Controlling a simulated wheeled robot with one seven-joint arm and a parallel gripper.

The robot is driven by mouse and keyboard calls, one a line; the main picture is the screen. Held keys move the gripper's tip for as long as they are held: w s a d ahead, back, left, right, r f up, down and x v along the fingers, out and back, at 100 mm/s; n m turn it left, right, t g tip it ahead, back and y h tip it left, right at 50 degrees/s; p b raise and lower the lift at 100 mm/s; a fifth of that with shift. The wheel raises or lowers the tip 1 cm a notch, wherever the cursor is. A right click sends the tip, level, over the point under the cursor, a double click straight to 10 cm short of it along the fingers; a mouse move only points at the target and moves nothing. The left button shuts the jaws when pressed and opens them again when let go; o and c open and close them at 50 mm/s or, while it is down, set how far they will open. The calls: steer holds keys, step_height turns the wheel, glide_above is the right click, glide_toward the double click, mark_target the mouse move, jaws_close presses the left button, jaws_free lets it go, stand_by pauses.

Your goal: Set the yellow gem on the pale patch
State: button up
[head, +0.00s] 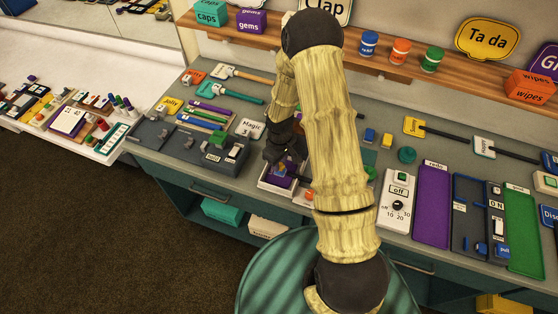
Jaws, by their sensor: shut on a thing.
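My gripper (282,162) is low over a white-rimmed tray (264,184) at the front of the counter, left of my arm. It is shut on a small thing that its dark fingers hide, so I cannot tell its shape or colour. A purple piece (277,180) shows in the tray below the fingers. A small yellow piece (387,140) lies on the counter right of my arm; I cannot tell whether it is the yellow gem. I cannot make out the pale patch for sure; my arm hides part of the counter.
A small blue piece (369,135) and a green round piece (407,155) lie near the yellow one. A white switch box (397,203), a purple tray (433,205) and a green tray (522,216) stand at right. A grey box (218,150) is left. A wooden shelf (390,72) runs behind.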

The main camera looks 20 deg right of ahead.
steer(key=shift+f+b, duration=0.9)
steer(key=shift+f, duration=0.25)
stand_by(2.1)
stand_by(0.3)
steer(key=o, duration=1.2)
steer(key=shift+c, duration=0.2)
steer(key=shift+r+p, duration=3)
steer(key=shift+r, duration=1.05)
